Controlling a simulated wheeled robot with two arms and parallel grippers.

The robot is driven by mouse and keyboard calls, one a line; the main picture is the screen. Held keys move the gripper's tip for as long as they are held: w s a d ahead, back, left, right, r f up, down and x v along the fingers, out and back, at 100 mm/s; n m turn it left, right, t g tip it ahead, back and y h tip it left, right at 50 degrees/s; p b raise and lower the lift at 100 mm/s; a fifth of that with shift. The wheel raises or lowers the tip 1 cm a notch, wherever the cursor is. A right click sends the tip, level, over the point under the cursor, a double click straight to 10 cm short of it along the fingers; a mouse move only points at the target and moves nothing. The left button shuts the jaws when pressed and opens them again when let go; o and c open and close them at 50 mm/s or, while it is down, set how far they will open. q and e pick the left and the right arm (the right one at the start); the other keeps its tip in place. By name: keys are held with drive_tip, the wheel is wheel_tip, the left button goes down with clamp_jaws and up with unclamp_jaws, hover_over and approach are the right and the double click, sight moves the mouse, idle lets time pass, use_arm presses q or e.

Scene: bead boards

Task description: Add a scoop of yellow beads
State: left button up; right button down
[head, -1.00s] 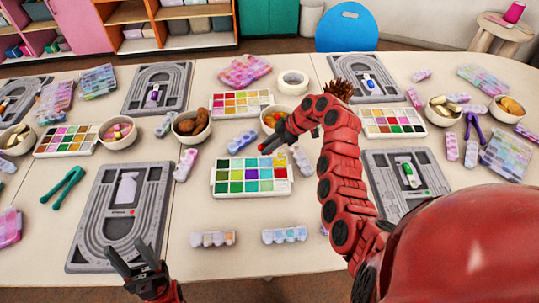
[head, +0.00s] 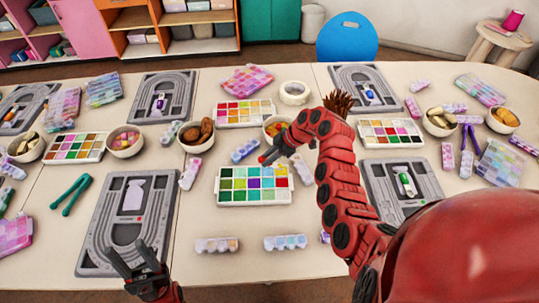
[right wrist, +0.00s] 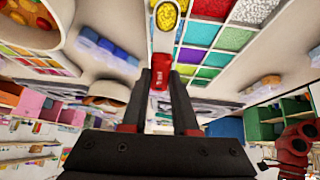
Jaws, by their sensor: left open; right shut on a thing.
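My right gripper (right wrist: 163,100) is shut on the red handle of a scoop (right wrist: 161,75). In the right wrist view, the scoop's bowl is filled with yellow beads (right wrist: 167,16). In the head view, my right gripper (head: 273,157) is above the far edge of the near bead tray (head: 254,202), which has several coloured compartments. My left gripper (head: 140,262) is open and empty at the near edge of the near left grey bead board (head: 98,225). That board has a pale bottle shape in its middle.
Bowls stand behind the tray, one with brown items (head: 197,147) and one partly behind my right arm (head: 276,139). Another grey board (head: 428,185) lies at right. Small bead boxes (head: 217,244) lie in front of the tray. Green pliers (head: 73,194) lie at left.

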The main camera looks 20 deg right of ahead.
sight(259, 159)
drive_tip(key=shift+w+a+r+g+h+p, duration=0.2)
drive_tip(key=shift+h+p, duration=0.3)
drive_tip(key=shift+p, duration=0.75)
drive_tip(key=shift+s+a+f+g+h+p, duration=0.1)
drive_tip(key=shift+a+h+p, duration=0.3)
drive_tip(key=shift+p, duration=0.85)
drive_tip(key=shift+w+a+h+p, duration=0.1)
drive_tip(key=shift+a+h+p, duration=0.1)
drive_tip(key=shift+h+p, duration=0.65)
drive_tip(key=shift+w+a+g+h+p, duration=0.1)
drive_tip(key=shift+a+g+h+p, duration=0.3)
drive_tip(key=shift+p, duration=0.35)
drive_tip(key=shift+w+a+r+h+p, duration=0.1)
drive_tip(key=shift+w+r+h+p, duration=0.1)
drive_tip(key=shift+h+p, duration=0.25)
drive_tip(key=shift+s+a+g+h, duration=0.1)
drive_tip(key=shift+g+h, duration=0.2)
drive_tip(key=shift+r, duration=0.15)
